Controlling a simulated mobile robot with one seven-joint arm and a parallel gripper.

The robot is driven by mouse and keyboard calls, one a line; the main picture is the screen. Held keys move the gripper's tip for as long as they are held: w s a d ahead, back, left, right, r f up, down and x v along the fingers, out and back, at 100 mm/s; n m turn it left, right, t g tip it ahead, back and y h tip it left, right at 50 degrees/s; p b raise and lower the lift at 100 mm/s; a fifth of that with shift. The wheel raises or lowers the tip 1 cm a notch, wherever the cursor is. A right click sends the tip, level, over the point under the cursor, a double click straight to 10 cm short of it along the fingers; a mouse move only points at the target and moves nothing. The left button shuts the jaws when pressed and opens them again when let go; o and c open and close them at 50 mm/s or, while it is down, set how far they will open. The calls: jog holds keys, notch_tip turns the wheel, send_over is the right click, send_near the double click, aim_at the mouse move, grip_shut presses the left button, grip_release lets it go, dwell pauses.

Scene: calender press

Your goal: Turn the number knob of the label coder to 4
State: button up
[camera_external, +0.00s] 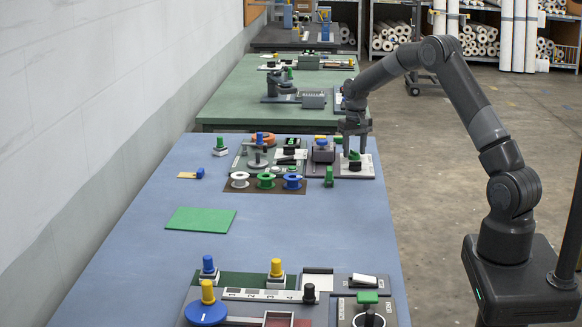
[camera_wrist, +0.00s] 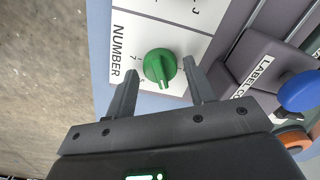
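The label coder's number knob (camera_wrist: 160,66) is green and round with a raised grip bar. It stands on a white panel (camera_wrist: 128,30) printed NUMBER, with small digits around the knob; which digit it points to I cannot tell. In the external view the knob (camera_external: 355,156) shows green on the white panel (camera_external: 367,166) at the table's right edge. My gripper (camera_wrist: 160,74) is open, its fingers on either side of the knob with gaps visible. In the external view my gripper (camera_external: 354,142) is pointing down over the knob.
A grey block labelled LABEL CO… (camera_wrist: 258,72) and a blue knob (camera_wrist: 298,92) stand to the right in the wrist view. A loose green piece (camera_external: 329,176) and several spools (camera_external: 266,181) are close by. The blue tabletop (camera_external: 320,225) nearer the camera has free room.

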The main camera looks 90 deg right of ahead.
aim_at(358, 150)
jog(key=shift+o, duration=0.8)
notch_tip(358, 150, up, 11)
jog(key=shift+f, duration=0.1)
